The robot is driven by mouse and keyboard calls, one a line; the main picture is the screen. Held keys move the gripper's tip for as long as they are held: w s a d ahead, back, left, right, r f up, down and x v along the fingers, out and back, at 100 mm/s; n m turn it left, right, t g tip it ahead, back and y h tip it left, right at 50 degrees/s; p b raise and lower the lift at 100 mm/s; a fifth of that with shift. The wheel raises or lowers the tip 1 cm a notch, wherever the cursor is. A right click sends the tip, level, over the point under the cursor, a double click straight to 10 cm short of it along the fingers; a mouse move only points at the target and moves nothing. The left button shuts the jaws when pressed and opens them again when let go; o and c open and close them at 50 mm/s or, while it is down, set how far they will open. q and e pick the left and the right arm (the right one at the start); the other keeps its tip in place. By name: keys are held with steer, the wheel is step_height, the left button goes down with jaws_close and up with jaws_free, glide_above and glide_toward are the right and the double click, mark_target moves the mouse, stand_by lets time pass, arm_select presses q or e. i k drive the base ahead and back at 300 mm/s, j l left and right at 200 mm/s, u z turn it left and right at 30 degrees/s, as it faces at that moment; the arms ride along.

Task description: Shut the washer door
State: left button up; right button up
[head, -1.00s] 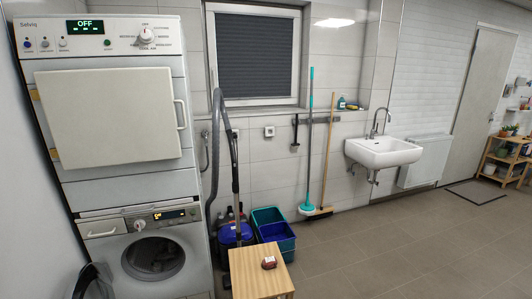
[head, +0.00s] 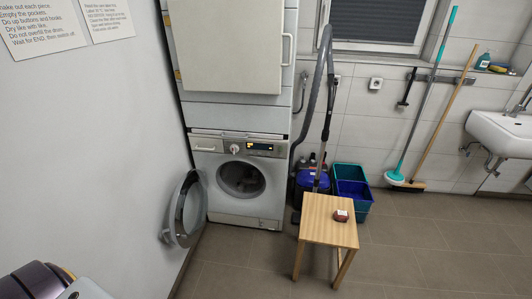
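The washer (head: 262,205) is the lower, white machine of the stack, with a round dark drum opening (head: 241,179). Its round door (head: 187,209) has a grey rim and dark glass. It stands wide open, swung out to the left of the washer, near the left wall. A latch or handle piece (head: 166,236) shows at its outer edge. Neither gripper can be made out in the head view. A dark rounded part and a pale part at the bottom left corner look like my own body.
The dryer (head: 228,45) sits on top with its door shut. Floor before the washer is clear.

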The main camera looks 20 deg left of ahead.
mark_target(181, 238)
steer(key=i+l+u, duration=0.4)
steer(key=l+u, duration=0.2)
steer(key=i+l+u, duration=0.15)
steer(key=l+u, duration=0.15)
steer(key=i+l+u, duration=0.1)
steer(key=l+u, duration=0.2)
steer(key=l, duration=0.15)
steer(key=l+u, duration=0.3)
steer(key=l, duration=0.15)
steer(key=i, duration=0.05)
